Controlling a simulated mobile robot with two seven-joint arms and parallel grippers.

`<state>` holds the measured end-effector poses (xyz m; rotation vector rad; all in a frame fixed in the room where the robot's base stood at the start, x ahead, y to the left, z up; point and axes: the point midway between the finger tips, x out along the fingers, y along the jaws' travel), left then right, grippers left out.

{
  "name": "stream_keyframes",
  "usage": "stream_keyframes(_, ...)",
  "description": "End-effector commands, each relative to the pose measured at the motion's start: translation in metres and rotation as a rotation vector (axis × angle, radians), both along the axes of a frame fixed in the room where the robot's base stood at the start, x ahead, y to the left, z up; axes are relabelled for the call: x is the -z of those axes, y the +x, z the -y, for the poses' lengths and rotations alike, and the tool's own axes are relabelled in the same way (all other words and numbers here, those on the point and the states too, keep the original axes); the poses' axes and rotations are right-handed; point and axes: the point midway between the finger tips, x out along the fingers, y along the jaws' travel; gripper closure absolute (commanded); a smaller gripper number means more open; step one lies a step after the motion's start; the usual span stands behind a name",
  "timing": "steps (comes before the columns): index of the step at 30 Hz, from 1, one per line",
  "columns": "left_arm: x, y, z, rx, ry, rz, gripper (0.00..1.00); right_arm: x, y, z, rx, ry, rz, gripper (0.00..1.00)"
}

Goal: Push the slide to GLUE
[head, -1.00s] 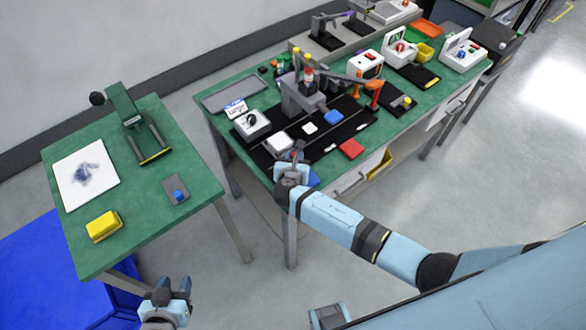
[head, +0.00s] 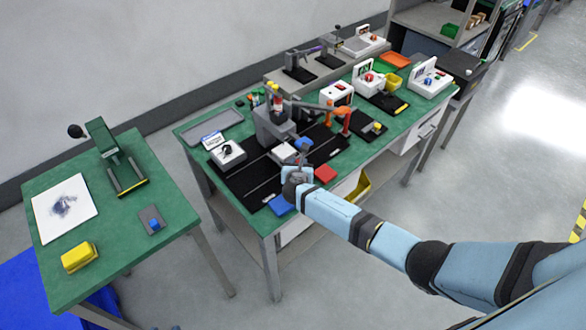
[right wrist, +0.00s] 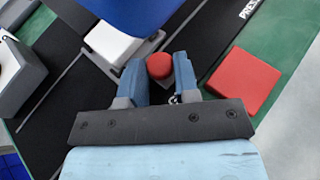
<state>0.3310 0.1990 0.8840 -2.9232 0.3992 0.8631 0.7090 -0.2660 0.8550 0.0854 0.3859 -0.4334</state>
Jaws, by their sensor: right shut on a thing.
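The slide is a white block (head: 284,152) on the black track (head: 245,181) of the green bench; the block also shows in the right wrist view (right wrist: 115,42). My right gripper (head: 302,166) is at its near side. In the right wrist view my right gripper (right wrist: 160,82) has its fingers on both sides of a red knob (right wrist: 159,66) and is shut on it. How the knob joins the block is hidden. The word PRESS (right wrist: 250,8) is partly readable on the track; I cannot read GLUE. Of my left gripper (head: 165,327) only a sliver shows at the bottom edge.
A red pad (head: 326,174) lies right of my gripper, and a blue pad (head: 282,205) at the bench's front edge. A grey post station (head: 271,122) and orange clamp (head: 340,114) stand behind. A smaller green table (head: 118,218) is at left; floor separates them.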

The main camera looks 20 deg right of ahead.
Motion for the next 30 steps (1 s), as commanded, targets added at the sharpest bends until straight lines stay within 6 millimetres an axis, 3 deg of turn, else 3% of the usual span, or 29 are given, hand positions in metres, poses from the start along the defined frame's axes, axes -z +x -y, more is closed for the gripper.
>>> stream_keyframes(12, 0.004, -0.004, 0.003, 0.005, -0.002, -0.012, 0.57, -0.001, 0.002, 0.000, -0.004, 0.003, 0.003, 1.00)
stream_keyframes(13, 0.004, -0.004, 0.004, 0.006, -0.002, -0.012, 0.57, -0.001, 0.002, 0.001, -0.004, 0.003, 0.003, 0.64)
stream_keyframes(15, 0.004, -0.005, 0.004, 0.006, -0.003, -0.012, 0.57, -0.001, 0.002, 0.000, -0.003, 0.002, 0.003, 0.48)
stream_keyframes(25, 0.003, -0.004, 0.004, 0.006, -0.003, -0.010, 0.57, -0.001, -0.001, 0.000, -0.002, 0.002, 0.001, 0.47)
stream_keyframes(30, -0.001, -0.004, 0.003, 0.004, -0.002, -0.010, 0.57, -0.009, -0.018, -0.008, -0.004, 0.004, 0.001, 0.47)
